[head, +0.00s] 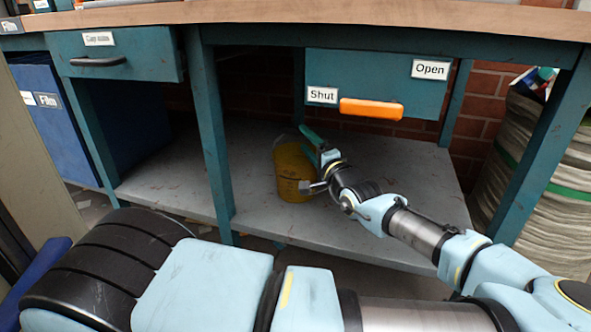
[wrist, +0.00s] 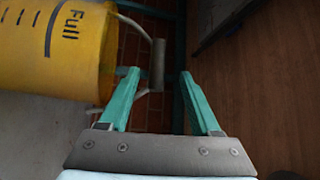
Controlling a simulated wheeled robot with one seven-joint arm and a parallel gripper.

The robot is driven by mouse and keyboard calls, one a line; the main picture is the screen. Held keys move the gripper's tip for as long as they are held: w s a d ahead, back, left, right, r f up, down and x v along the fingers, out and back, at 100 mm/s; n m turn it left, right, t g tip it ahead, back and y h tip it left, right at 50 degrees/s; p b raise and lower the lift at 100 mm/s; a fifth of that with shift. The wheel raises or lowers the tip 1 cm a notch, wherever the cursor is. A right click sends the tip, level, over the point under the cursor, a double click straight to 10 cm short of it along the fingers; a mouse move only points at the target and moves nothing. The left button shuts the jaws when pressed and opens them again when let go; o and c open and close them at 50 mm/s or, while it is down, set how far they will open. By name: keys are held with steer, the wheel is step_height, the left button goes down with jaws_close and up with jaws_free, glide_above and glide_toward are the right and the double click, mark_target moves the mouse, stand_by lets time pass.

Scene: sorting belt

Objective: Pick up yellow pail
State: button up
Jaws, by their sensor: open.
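The yellow pail (head: 288,172) stands upright on the grey lower shelf under the workbench. In the wrist view the pail (wrist: 50,50) fills the upper left, with "Full" and scale marks on its side. Its wire handle carries a grey grip (wrist: 158,62), which shows between the tips of my two teal fingers or just beyond them; I cannot tell the depth. My gripper (wrist: 159,75) is open and empty. In the head view my gripper (head: 318,148) is beside the pail's right side, partly overlapping it.
The grey shelf (head: 165,185) has free room left and right of the pail. A bench leg (head: 210,130) stands left of it. Above hangs a teal drawer with an orange handle (head: 371,109), labelled Shut and Open.

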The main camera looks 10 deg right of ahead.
mark_target(299, 133)
steer(key=shift+f+b+x, duration=0.2)
steer(key=shift+b+x, duration=0.95)
steer(key=shift+x, duration=2)
steer(key=shift+c, duration=0.3)
jaws_close()
steer(key=shift+r, duration=0.1)
